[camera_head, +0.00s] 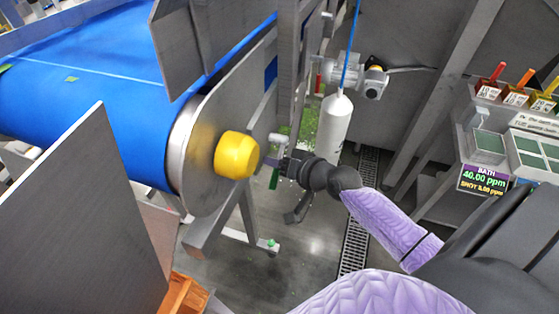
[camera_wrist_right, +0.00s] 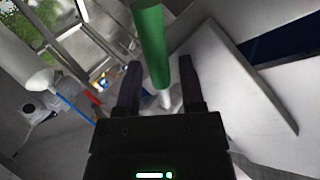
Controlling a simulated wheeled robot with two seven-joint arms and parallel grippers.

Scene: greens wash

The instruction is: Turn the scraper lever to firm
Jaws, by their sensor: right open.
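The scraper lever shows as a short green handle (camera_head: 274,179) hanging beside the yellow roller end cap (camera_head: 236,155) of the blue conveyor. My right gripper (camera_head: 270,161) is at the lever, just right of the yellow cap. In the right wrist view the green handle (camera_wrist_right: 151,45) runs down to a pale shaft, and my open right gripper (camera_wrist_right: 161,88) has one finger on each side of this line. Clear gaps show beside the shaft, and I cannot tell whether either finger touches it. No setting marks for the lever are readable. My left gripper is out of view.
The conveyor's grey side plate (camera_head: 205,135) stands close left of my gripper. A white cylinder (camera_head: 334,127) hangs behind it. A control panel (camera_head: 482,179) reading "BATH 40.00 ppm" is at the right. Open floor (camera_head: 305,245) and a drain grate (camera_head: 357,240) lie below.

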